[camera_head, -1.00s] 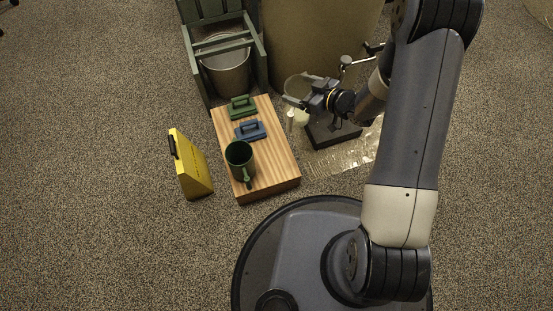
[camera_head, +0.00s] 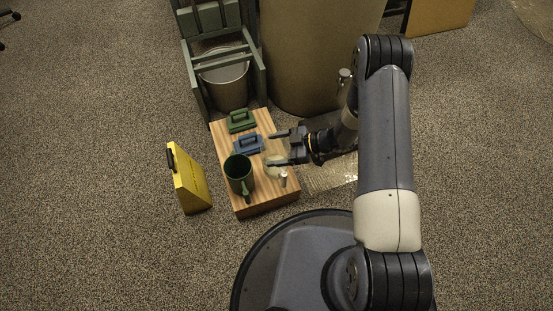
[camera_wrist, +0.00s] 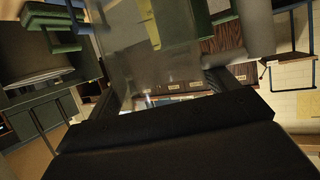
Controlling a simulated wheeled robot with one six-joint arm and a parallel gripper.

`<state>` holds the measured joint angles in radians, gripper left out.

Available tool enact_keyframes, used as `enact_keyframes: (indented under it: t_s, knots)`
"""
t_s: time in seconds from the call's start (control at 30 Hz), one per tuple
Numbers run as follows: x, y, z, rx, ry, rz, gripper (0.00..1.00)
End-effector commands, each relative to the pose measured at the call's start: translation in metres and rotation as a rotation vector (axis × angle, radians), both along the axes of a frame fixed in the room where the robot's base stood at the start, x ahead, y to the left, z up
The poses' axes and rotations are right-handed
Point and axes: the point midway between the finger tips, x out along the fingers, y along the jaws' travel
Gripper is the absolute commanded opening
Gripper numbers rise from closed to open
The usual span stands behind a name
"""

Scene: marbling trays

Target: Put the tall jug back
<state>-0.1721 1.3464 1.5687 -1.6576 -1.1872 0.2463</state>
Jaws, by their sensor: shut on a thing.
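A pale, see-through jug (camera_head: 274,167) is between the jaws of my gripper (camera_head: 270,149), which is shut on it. It is at the right side of the wooden board (camera_head: 263,205); I cannot tell whether its base touches the board. In the wrist view the clear jug wall (camera_wrist: 150,65) fills the space between the fingers. A dark green jug (camera_head: 239,174) stands upright on the board, just left of the held jug, its handle toward the front.
A blue handled block (camera_head: 249,145) and a green one (camera_head: 241,121) lie on the board behind. A yellow case (camera_head: 188,182) stands to the left. A bucket (camera_head: 229,85) sits in a green frame at the back. A shiny clear sheet or tray (camera_head: 325,178) lies right of the board.

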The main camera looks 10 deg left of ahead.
Motion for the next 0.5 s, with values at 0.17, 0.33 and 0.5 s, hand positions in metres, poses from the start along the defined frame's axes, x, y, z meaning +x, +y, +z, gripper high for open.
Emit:
enact_keyframes:
  t_s: [0.17, 0.33, 0.5]
  knots:
    - [0.0, 0.0, -0.019, 0.001, 0.0, -0.001, 0.11]
    - [0.0, 0.0, -0.043, 0.001, 0.002, -0.002, 0.11]
    - [0.001, 0.0, -0.044, 0.001, -0.001, -0.002, 0.11]
